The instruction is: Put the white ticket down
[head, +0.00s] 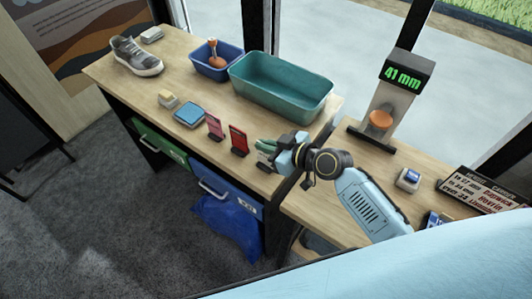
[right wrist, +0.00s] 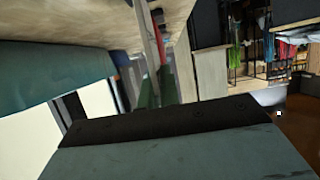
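A white ticket (head: 265,158) in a dark stand is at the right end of the ticket row, upright and close to the desk's front edge. My right gripper (head: 264,147) reaches in from the right, its green fingers at the ticket's upper part and hiding some of it. In the right wrist view the pale edge of the ticket (right wrist: 149,38) runs from between the close-set green fingers (right wrist: 158,93). The fingers look shut on it. I cannot tell whether the stand's base touches the desk. My left gripper is not in view.
Two red tickets (head: 214,128) (head: 238,141) stand to the left. Behind are a teal tub (head: 281,87) and a blue bin (head: 215,62) with a brush. A sneaker (head: 135,57) is at the far left. A gauge (head: 386,100) reading 41 mm stands to the right.

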